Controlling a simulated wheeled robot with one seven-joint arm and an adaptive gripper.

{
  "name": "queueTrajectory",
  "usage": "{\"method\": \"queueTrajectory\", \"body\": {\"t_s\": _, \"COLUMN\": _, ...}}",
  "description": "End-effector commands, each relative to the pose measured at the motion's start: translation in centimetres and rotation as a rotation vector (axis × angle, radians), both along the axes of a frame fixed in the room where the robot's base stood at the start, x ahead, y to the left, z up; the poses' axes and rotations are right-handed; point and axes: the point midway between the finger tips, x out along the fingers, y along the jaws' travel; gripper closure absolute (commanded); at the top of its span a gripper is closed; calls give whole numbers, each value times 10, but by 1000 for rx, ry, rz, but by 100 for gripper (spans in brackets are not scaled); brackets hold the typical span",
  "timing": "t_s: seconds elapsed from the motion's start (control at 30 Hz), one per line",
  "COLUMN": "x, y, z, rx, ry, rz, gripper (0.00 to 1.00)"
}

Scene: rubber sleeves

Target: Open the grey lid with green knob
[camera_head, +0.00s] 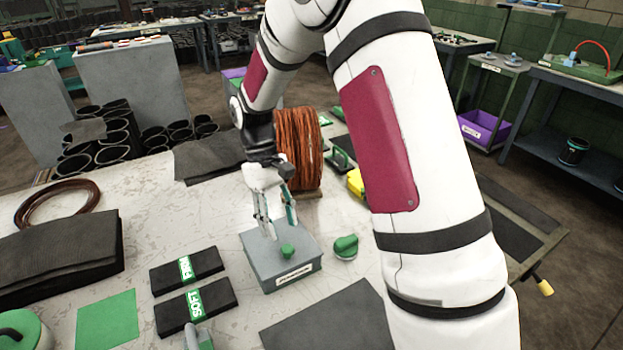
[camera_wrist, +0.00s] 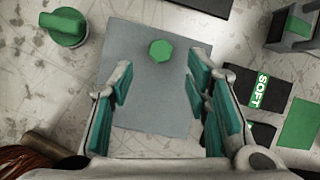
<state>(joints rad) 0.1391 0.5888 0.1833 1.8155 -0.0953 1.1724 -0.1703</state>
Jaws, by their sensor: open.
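The grey lid (camera_head: 263,245) sits shut on a small grey box with a white label on its front (camera_head: 295,275). Its green knob (camera_head: 288,251) stands up near the front of the lid. In the wrist view the lid (camera_wrist: 140,75) lies below my gripper, and the six-sided green knob (camera_wrist: 161,50) shows ahead of the fingers, touched by neither. My gripper (camera_head: 277,224) is open and empty, with its green-padded fingers (camera_wrist: 160,88) spread above the back part of the lid.
A green knobbed object (camera_head: 345,247) stands just right of the box. Black blocks, one marked SOFT (camera_head: 196,304), lie to the left. A copper wire spool (camera_head: 299,150) stands behind my gripper. A dark mat (camera_head: 328,320) lies in front.

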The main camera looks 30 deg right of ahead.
Motion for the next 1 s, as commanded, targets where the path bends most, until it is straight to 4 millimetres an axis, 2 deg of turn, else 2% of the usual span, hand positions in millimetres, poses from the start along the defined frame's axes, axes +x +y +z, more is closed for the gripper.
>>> {"method": "queueTrajectory", "body": {"t_s": 0.27, "x": -16, "y": 0, "z": -15, "rx": -1, "ry": -158, "rz": -2, "gripper": 56}}
{"method": "queueTrajectory", "body": {"t_s": 0.73, "x": -31, "y": 0, "z": -47, "rx": 0, "ry": -418, "rz": 0, "gripper": 56}}
{"method": "queueTrajectory", "body": {"t_s": 0.77, "x": -31, "y": 0, "z": -46, "rx": 0, "ry": -433, "rz": 0, "gripper": 56}}
{"method": "queueTrajectory", "body": {"t_s": 0.8, "x": -30, "y": 0, "z": -35, "rx": 0, "ry": -434, "rz": -1, "gripper": 56}}
{"method": "queueTrajectory", "body": {"t_s": 1.0, "x": -30, "y": 0, "z": -1, "rx": -1, "ry": -432, "rz": -1, "gripper": 56}}
